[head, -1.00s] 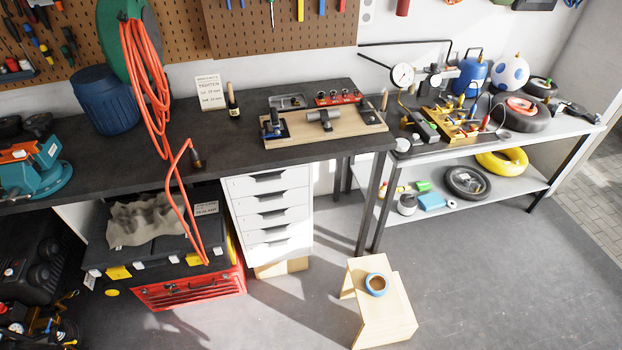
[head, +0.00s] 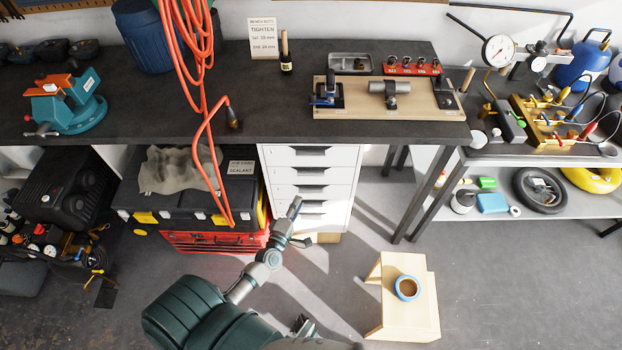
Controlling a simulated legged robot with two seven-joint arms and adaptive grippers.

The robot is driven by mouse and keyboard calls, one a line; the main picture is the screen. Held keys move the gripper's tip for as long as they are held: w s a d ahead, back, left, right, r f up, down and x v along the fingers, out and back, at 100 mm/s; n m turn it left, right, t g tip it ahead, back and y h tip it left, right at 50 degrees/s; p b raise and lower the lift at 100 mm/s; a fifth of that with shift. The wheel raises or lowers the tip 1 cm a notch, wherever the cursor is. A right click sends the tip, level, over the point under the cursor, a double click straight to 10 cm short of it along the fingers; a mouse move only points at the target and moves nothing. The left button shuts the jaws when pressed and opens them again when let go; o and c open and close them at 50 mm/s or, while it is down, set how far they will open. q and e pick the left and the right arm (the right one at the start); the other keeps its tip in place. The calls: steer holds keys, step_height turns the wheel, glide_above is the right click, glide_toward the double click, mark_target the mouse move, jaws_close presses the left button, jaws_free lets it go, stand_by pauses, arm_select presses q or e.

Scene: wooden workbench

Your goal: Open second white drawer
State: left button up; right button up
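The white drawer unit (head: 341,153) stands under the dark workbench, with several stacked drawers that have dark handle slots. The second drawer from the top (head: 340,175) looks shut, flush with the others. My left gripper (head: 303,222) is in front of the lower drawers in the picture, its two fingers spread apart and nothing between them. It covers part of the lower fronts. It appears below the second drawer's handle, with no clear contact. A dark tip at the bottom edge may be my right gripper (head: 303,325); its fingers cannot be made out.
A black toolbox (head: 133,195) on a red tool chest (head: 185,243) stands left of the drawers. An orange hose (head: 209,150) hangs before the toolbox. A wooden stool (head: 425,308) with a blue mug (head: 407,288) stands to the right. A bench leg (head: 425,195) is right of the drawers.

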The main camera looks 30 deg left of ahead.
arm_select(q)
glide_toward(312, 171)
steer(key=w, duration=0.4)
steer(key=w+a+b, duration=0.1)
steer(key=shift+w+a+f, duration=0.15)
steer(key=shift+w+f, duration=0.15)
steer(key=shift+f, duration=0.1)
steer(key=shift+w+r, duration=0.1)
steer(key=shift+w, duration=0.25)
steer(key=shift+w+d+r, duration=0.15)
steer(key=shift+w+d, duration=0.1)
steer(key=shift+d, duration=0.15)
steer(key=shift+a, duration=0.4)
jaws_close()
steer(key=shift+a, duration=0.1)
arm_select(e)
steer(key=r, duration=0.1)
steer(key=w+a+r, duration=0.1)
steer(key=shift+w+a+r, duration=0.15)
steer(key=shift+r, duration=0.25)
